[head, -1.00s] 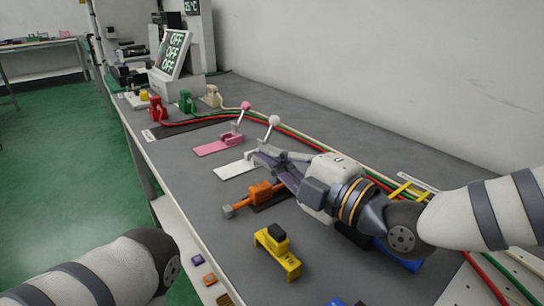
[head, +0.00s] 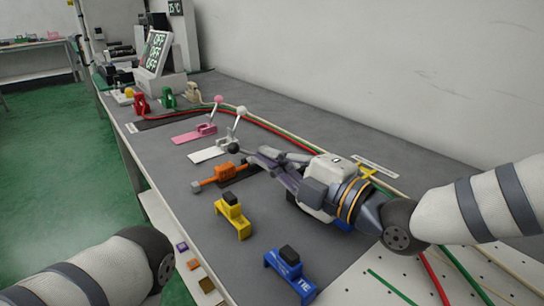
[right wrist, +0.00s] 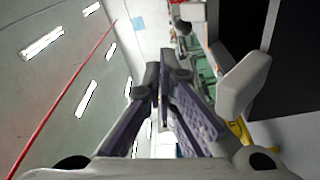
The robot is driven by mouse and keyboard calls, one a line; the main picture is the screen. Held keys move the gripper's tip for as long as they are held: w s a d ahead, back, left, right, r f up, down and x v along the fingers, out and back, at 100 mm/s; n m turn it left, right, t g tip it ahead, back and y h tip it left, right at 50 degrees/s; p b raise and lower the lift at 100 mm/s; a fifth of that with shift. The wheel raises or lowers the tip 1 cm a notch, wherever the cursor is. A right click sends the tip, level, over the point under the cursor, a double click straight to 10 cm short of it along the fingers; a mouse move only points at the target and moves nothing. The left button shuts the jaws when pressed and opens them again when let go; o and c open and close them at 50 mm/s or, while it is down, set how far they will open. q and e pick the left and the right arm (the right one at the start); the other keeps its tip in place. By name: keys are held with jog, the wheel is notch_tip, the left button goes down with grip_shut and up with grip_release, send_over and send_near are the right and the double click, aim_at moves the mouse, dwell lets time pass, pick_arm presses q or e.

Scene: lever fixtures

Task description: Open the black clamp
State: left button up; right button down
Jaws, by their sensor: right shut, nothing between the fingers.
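The rest of the black clamp is hidden or cannot be told apart behind my gripper. My right gripper (head: 248,158) is shut and empty, low over the bench, close to the knob; touching cannot be told. Its closed fingers also show in the right wrist view (right wrist: 163,75), with no clamp visible between them. My left gripper is out of view.
A white clamp (head: 231,141) and a pink clamp (head: 207,129) with raised levers stand behind. A yellow block (head: 232,221) and a blue block (head: 289,272) stand nearer. Red and green cables run along the bench's back. A display (head: 157,53) reads OFF.

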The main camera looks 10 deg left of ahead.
aim_at(244, 151)
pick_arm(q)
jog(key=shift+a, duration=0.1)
pick_arm(e)
jog(key=shift+a, duration=0.1)
jog(key=f+n+b, duration=0.1)
jog(key=b, duration=0.1)
jog(key=s+a+f+n+b, duration=0.1)
jog(key=n+b, duration=0.1)
jog(key=b, duration=0.1)
jog(key=f+n+b, duration=0.1)
jog(key=f+b, duration=0.1)
jog(key=shift+s+a+g+h, duration=0.3)
jog(key=shift+s, duration=0.1)
jog(key=shift+r+n, duration=0.1)
jog(key=shift+n, duration=0.3)
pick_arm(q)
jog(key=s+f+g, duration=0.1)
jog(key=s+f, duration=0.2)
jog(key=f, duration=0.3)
pick_arm(e)
jog(key=shift+r, duration=0.25)
jog(key=b+x, duration=0.1)
jog(key=x, duration=0.9)
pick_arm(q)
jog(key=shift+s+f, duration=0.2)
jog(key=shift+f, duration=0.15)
